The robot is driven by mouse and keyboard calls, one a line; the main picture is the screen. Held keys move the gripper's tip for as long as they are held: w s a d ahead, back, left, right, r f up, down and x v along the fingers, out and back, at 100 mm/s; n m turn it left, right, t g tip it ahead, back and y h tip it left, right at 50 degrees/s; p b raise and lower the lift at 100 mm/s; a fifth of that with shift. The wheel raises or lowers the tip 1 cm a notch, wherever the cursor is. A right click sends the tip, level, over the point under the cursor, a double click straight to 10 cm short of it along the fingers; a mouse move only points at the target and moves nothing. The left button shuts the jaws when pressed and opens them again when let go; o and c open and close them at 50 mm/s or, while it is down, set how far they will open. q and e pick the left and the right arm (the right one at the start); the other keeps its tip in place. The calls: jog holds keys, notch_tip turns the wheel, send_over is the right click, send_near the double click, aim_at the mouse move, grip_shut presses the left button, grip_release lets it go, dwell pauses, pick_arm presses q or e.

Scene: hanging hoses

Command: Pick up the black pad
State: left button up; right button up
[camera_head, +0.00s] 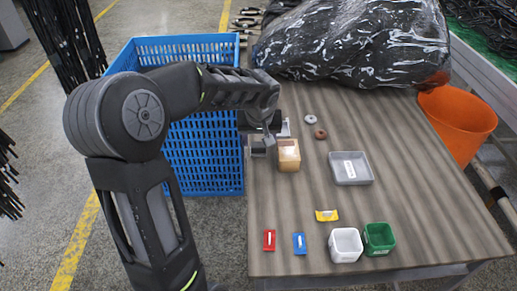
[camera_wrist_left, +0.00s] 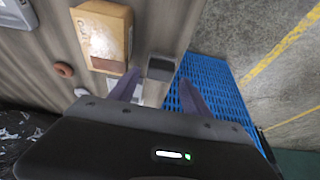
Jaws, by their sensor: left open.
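A small dark grey-black block, which looks like the black pad (camera_wrist_left: 161,68), lies at the table's edge. In the head view the pad (camera_head: 257,152) shows partly, just below my left gripper (camera_head: 267,138). In the left wrist view my left gripper (camera_wrist_left: 159,77) is open, with one finger to each side of the pad's near end. The pad is not gripped, and I cannot tell whether a finger touches it. My right gripper is not in view.
A tan box (camera_head: 289,156) stands close beside the pad, and a white item (camera_head: 285,128) lies behind. A blue crate (camera_head: 205,155) borders the table's left edge. A grey tray (camera_head: 351,168), brown ring (camera_head: 320,133) and white ring (camera_head: 310,119) lie to the right.

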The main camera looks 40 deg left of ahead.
aim_at(259, 144)
pick_arm(q)
jog(key=x, duration=0.4)
jog(key=shift+w+a+f, duration=0.15)
jog(key=shift+f, duration=0.1)
jog(key=shift+c, duration=0.5)
jog(key=c, duration=1)
